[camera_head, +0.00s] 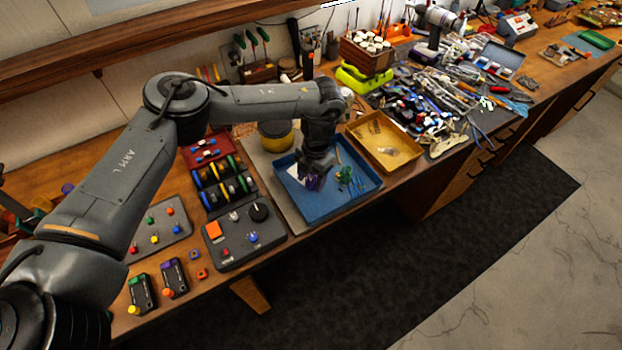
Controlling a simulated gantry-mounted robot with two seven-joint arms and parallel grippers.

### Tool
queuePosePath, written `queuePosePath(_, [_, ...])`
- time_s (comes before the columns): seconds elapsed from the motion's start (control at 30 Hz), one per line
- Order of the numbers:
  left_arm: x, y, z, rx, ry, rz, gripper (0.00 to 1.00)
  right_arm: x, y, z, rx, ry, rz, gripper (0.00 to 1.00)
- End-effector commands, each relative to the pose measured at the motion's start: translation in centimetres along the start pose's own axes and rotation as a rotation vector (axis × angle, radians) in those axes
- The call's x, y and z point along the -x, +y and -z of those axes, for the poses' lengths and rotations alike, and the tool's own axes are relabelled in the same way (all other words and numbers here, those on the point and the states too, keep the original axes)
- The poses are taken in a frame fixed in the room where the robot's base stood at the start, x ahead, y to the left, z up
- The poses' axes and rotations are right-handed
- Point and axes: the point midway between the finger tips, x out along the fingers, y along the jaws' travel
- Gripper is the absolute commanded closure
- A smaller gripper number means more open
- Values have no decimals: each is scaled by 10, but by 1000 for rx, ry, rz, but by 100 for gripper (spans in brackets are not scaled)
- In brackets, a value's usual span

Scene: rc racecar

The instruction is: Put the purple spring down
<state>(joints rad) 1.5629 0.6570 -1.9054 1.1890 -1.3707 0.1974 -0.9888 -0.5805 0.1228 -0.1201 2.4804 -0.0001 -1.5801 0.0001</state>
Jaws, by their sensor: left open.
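My left gripper (316,172) points down over the blue tray (361,194), toward its left side. It is open. A small purple piece (315,184), which looks like the purple spring, shows at the fingertips. The gripper partly hides it, and I cannot tell whether it touches the fingers or rests on the tray floor. My right gripper is not in view.
Small green parts (346,175) lie in the blue tray, right of my gripper. A yellow tray (384,139) stands behind it to the right. A dark control box (243,236) and a grey panel with coloured knobs (158,229) stand to the left. Tools crowd the bench farther right.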

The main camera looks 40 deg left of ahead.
Motion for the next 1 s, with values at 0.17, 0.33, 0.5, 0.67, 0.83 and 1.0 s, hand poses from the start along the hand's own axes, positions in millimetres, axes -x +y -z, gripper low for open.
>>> queuePosePath(0.17, [26, 0, -1, 1, -5, 2, 42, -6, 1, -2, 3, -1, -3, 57])
queuePosePath(0.33, [61, 0, -1, 0, -6, -1, 42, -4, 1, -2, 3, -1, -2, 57])
queuePosePath(0.5, [89, 0, 0, -1, -5, -2, 42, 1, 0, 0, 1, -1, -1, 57])
queuePosePath(0.67, [106, 0, 0, -1, -3, -1, 42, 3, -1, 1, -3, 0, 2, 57])
queuePosePath(0.83, [114, 0, 0, -1, -2, 0, 42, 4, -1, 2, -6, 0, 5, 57])
queuePosePath(1.0, [114, 0, 0, 0, -1, 0, 42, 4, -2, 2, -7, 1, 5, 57])
